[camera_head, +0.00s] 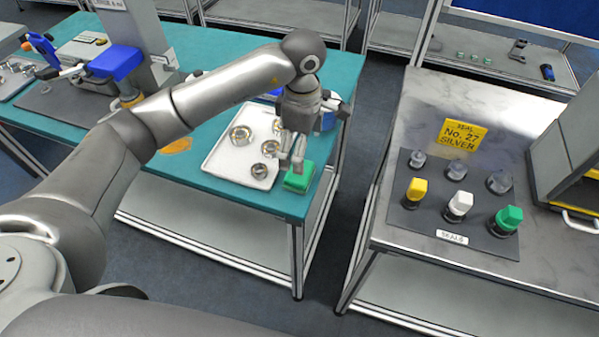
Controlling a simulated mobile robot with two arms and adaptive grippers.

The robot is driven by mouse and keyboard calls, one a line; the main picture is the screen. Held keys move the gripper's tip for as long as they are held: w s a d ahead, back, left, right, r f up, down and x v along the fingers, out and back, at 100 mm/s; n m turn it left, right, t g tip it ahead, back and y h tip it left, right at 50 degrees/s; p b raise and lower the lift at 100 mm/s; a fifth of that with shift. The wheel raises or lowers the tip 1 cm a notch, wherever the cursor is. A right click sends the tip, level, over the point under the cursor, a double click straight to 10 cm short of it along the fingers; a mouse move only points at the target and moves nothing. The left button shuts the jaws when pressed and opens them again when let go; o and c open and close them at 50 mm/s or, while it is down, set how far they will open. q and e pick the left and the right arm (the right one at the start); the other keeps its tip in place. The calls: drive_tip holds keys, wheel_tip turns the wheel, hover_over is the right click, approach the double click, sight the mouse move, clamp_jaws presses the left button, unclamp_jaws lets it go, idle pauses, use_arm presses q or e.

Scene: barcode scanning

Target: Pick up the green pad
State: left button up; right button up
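The green pad (301,178) is a small bright green block near the front right corner of the teal table. My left gripper (291,160) points down just above and behind the pad, over the right edge of the white tray. Its fingers hide part of the pad's far side. They are too small here to tell how far apart they are or whether they touch the pad. My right gripper is not in view.
The white tray (228,165) holds several round metal parts beside the pad. The teal table (270,200) ends just right of the pad, with a floor gap beyond. A metal table (400,235) at right bears a dark mat with yellow, white and green-topped items.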

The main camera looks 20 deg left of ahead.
sight(296, 183)
use_arm(q)
wheel_tip(296, 183, down, 4)
drive_tip(key=shift+f+p, duration=0.1)
drive_tip(key=shift+p, duration=0.4)
drive_tip(key=shift+s+f, duration=0.1)
drive_tip(key=shift+f, duration=0.15)
drive_tip(key=f+p, duration=0.1)
drive_tip(key=f, duration=0.2)
drive_tip(key=f+p, duration=0.1)
drive_tip(key=shift+a+f+p, duration=0.15)
drive_tip(key=shift+a+p, duration=0.1)
drive_tip(key=shift+p, duration=0.05)
drive_tip(key=shift+f, duration=0.2)
drive_tip(key=c, duration=1.2)
